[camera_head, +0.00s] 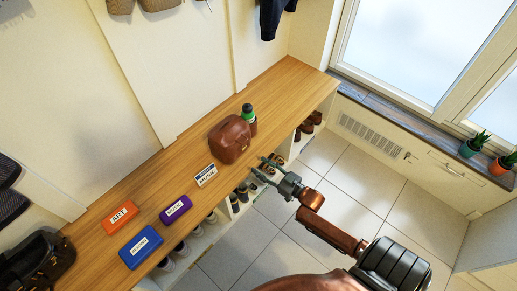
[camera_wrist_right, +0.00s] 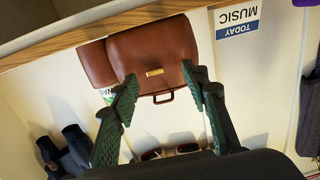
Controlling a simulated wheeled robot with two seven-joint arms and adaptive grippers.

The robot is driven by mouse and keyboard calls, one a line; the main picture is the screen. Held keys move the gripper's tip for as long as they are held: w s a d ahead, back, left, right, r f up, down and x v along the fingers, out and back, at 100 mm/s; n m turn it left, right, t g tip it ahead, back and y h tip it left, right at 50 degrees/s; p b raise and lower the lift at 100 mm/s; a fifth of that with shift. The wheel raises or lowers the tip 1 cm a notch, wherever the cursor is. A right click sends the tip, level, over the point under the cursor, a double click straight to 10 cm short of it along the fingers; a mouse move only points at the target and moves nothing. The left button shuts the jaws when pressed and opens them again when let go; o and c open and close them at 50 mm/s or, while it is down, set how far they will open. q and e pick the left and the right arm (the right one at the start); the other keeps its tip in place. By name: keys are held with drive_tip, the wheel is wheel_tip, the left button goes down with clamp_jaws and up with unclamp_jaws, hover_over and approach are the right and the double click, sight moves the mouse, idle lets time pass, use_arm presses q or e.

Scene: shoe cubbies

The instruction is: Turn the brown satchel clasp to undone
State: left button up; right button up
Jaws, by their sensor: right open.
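The brown satchel (camera_head: 231,139) stands on the wooden bench top. In the right wrist view, the satchel (camera_wrist_right: 160,48) appears upside down, with a brass clasp (camera_wrist_right: 154,72) on its front flap and a small handle (camera_wrist_right: 163,98). The clasp looks like a flat horizontal bar; I cannot tell its turn state for sure. My right gripper (camera_head: 259,166) is open and empty in front of the bench edge, facing the satchel. In the right wrist view, its two green fingers (camera_wrist_right: 159,76) frame the clasp on either side, with no visible contact. My left gripper is not in view.
Orange (camera_head: 121,216), purple (camera_head: 175,209) and blue (camera_head: 141,247) cases lie on the bench (camera_head: 285,85). Shoes fill cubbies below. A dark bag (camera_head: 38,263) sits left.

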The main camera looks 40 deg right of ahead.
sight(245, 148)
drive_tip(key=w, duration=0.2)
drive_tip(key=w+r+b, duration=0.1)
drive_tip(key=w, duration=0.1)
drive_tip(key=w+r+b, duration=0.1)
drive_tip(key=w, duration=0.1)
drive_tip(key=shift+w+d+r, duration=0.1)
drive_tip(key=shift+w+d, duration=0.2)
drive_tip(key=shift+w, duration=0.05)
drive_tip(key=shift+w+a+b, duration=0.1)
drive_tip(key=shift+w+b, duration=0.25)
drive_tip(key=shift+w, duration=0.55)
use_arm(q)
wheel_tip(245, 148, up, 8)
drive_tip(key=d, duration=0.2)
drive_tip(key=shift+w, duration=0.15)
use_arm(e)
drive_tip(key=shift+w+r, duration=0.1)
drive_tip(key=shift+w, duration=0.25)
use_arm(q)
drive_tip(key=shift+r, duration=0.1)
